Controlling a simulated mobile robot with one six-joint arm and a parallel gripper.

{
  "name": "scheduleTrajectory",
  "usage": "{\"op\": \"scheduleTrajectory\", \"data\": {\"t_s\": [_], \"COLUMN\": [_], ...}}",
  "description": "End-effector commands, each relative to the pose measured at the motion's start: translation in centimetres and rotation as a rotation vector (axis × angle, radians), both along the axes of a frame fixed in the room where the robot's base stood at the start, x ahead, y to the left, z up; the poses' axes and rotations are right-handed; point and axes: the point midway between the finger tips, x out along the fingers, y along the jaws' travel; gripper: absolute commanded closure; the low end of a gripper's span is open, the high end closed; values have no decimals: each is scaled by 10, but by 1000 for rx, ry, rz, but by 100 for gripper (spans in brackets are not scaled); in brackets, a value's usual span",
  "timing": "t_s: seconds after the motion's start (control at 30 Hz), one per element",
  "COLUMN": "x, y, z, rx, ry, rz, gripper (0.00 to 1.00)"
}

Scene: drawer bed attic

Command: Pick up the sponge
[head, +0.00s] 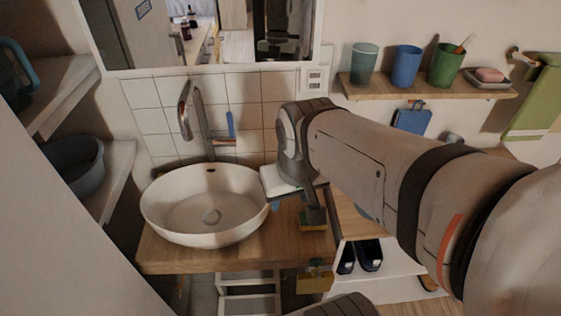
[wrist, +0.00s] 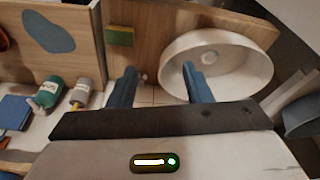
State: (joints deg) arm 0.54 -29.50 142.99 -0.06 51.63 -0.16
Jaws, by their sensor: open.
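The sponge, green with a yellow side, lies on the wooden counter beside the white sink; it shows in the wrist view (wrist: 120,36) above and left of the fingers. In the head view a green and yellow part of the sponge (head: 313,224) shows just below my gripper (head: 313,205), right of the sink; the gripper partly hides it. In the wrist view the two blue fingers of my gripper (wrist: 161,84) stand wide apart with nothing between them. The gripper is open and apart from the sponge.
The sink (head: 205,205) takes up most of the counter (head: 230,257); its faucet (head: 190,110) rises behind. A shelf (head: 425,88) with cups is on the wall at the right. Bottles (wrist: 47,92) lie lower left in the wrist view.

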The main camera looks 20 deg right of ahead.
Motion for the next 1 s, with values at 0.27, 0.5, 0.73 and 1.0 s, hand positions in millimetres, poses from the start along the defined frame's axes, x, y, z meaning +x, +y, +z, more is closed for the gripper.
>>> {"op": "scheduleTrajectory", "data": {"t_s": [0.27,0.5,0.73,1.0], "x": [51,101,120,122], "y": [-48,-99,-127,-130], "z": [-87,-182,-227,-255], "rx": [7,24,37,39], "ry": [102,206,254,260], "rz": [-95,-210,-263,-269], "gripper": [32,12,12,12]}}
